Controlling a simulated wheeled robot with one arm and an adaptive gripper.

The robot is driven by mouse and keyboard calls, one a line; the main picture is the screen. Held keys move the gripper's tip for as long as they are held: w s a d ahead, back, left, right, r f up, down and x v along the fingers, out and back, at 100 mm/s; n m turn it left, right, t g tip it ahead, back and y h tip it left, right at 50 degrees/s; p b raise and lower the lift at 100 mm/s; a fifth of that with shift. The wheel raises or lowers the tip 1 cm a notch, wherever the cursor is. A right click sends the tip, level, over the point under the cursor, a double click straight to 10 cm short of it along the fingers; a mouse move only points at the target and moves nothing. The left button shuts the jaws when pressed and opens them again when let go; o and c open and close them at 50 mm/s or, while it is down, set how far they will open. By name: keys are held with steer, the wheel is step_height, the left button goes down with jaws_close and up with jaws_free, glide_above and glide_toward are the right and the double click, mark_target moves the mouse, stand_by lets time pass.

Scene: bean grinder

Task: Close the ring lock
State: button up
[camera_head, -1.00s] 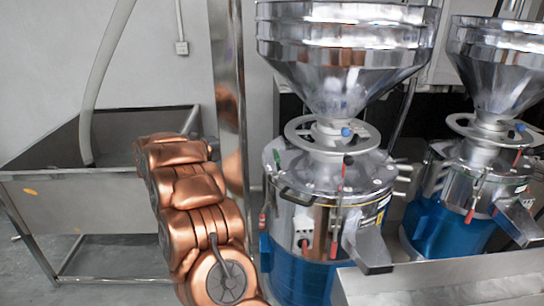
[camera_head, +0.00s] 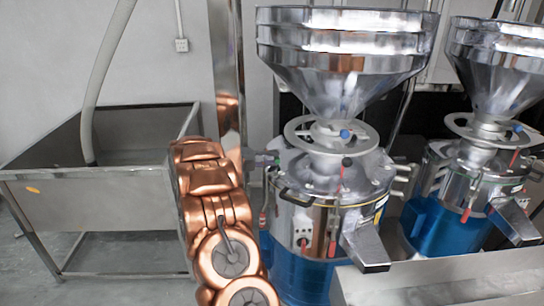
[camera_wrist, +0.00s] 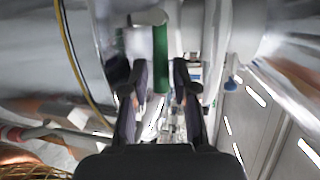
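The near grinder (camera_head: 325,180) has a steel drum with a blue base and a funnel on top. A thin band circles its drum, and red-tipped levers hang at its front and left; I cannot tell which part is the ring lock. In the wrist view, my gripper (camera_wrist: 160,75) has its two dark fingers apart. A green bar-like handle (camera_wrist: 160,58) shows in the gap between the fingertips, with no clear contact on either side. My copper arm stands left of the grinder in the head view, where I cannot make out the fingers clearly.
A second grinder (camera_head: 470,180) stands at the right. A steel sink (camera_head: 90,215) with a hose (camera_head: 97,85) is at the left. A steel post (camera_head: 226,70) rises behind my arm. A metal counter (camera_head: 440,280) fills the lower right. Floor shows at lower left.

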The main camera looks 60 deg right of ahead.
steer(key=shift+s+d, duration=0.15)
steer(key=shift+d, duration=0.1)
jaws_close()
stand_by(0.5)
